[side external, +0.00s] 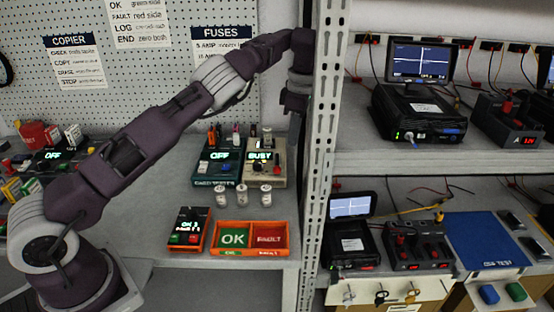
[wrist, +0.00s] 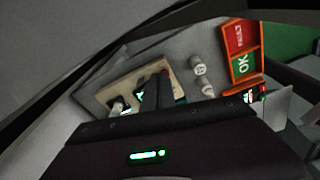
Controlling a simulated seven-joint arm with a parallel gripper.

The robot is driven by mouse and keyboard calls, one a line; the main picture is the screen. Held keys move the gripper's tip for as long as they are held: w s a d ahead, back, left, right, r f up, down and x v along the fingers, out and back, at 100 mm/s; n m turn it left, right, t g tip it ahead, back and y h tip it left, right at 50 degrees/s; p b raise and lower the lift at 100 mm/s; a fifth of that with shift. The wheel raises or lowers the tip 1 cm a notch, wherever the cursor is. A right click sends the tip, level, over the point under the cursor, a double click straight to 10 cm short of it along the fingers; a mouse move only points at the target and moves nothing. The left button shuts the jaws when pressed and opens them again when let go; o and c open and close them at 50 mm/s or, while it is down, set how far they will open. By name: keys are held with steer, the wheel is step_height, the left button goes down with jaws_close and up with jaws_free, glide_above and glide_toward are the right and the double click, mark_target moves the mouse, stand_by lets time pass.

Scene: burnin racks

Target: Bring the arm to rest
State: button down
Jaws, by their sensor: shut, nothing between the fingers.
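My arm reaches from the lower left up and across to the rack post in the side external view. My gripper (side external: 296,106) hangs down at the end of the arm, beside the post and above the bench; the post partly hides it. The jaws are shut with nothing between them. In the wrist view the dark hand body with a green light fills the lower part. Beyond it are the tester with the BUSY display (side external: 264,158), the small white cylinders (wrist: 199,68) and the orange tray (wrist: 259,60) with OK and FAULT sections. My gripper appears apart from all of them.
A perforated metal post (side external: 321,130) stands close to my gripper. Shelves to its right hold a monitor (side external: 421,60) and power units. A second tester (side external: 217,161) reads OFF, and a small OK device (side external: 188,230) stands left of the tray.

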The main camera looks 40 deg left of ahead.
steer(key=shift+r, duration=0.45)
steer(key=a+r+m+t, duration=0.25)
steer(key=a+r, duration=0.35)
steer(key=r, duration=0.5)
steer(key=s+d+r+m+t+h, duration=0.2)
steer(key=s+r+m, duration=0.1)
steer(key=s+r, duration=0.55)
steer(key=s+d+m, duration=0.5)
steer(key=s, duration=0.5)
steer(key=s+d+m, duration=0.4)
steer(key=s+m, duration=0.2)
steer(key=s, duration=0.4)
steer(key=s+d+f+m+t+y, duration=0.1)
steer(key=s+d+f+m, duration=0.1)
steer(key=s+f+m, duration=0.5)
steer(key=s+f, duration=0.1)
steer(key=s, duration=0.4)
steer(key=shift+d+f+t, duration=0.25)
steer(key=shift+d+t, duration=0.1)
